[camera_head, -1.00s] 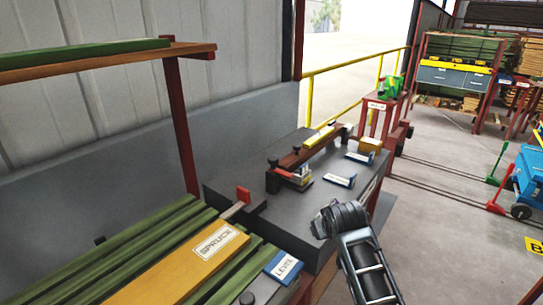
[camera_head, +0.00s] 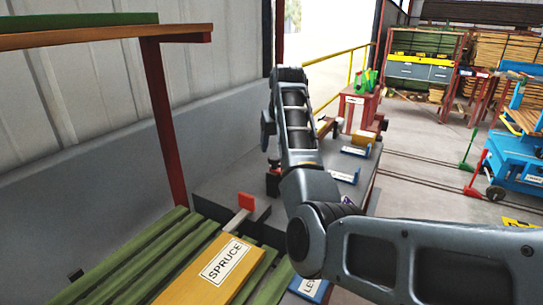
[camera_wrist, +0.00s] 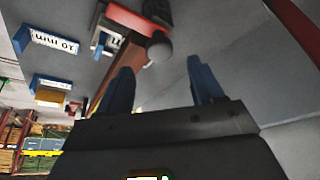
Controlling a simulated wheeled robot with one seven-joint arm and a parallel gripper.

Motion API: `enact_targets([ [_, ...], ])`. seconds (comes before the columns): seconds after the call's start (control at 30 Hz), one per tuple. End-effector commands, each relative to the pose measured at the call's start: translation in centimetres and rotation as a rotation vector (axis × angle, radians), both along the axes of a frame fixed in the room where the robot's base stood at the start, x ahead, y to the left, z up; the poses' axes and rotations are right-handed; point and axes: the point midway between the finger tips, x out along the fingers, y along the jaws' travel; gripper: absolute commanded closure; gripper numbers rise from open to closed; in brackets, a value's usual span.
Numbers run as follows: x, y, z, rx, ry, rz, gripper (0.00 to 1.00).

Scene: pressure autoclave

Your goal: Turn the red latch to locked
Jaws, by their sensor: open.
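A small upright red piece (camera_head: 246,201) at the end of a short bar stands between the green slats and the dark bench in the head view. It looks like the red latch, but I cannot read its setting. In the wrist view my gripper (camera_wrist: 163,85) is open, its two blue fingers apart with nothing between them. A clamp-like fixture with a red part (camera_wrist: 125,20), a brown bar and a dark round knob (camera_wrist: 159,50) lies beyond the fingers, apart from them. My arm hides the gripper and most of the fixture in the head view.
A yellow board marked SPRUCE (camera_head: 205,272) lies on green slats at the front. A red post (camera_head: 166,120) holds a shelf at the left. Blue-edged label stands (camera_head: 345,175) sit on the bench (camera_head: 225,177). A yellow railing runs behind.

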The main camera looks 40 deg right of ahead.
Motion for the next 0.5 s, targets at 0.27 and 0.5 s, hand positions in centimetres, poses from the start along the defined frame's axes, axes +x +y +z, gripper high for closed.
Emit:
enact_targets([
  [0.27,1.4,-0.7,-3.9,0.001,0.002,0.0,0.34],
  [0.5,1.9,-0.9,-5.2,-0.001,-0.001,0.0,0.34],
])
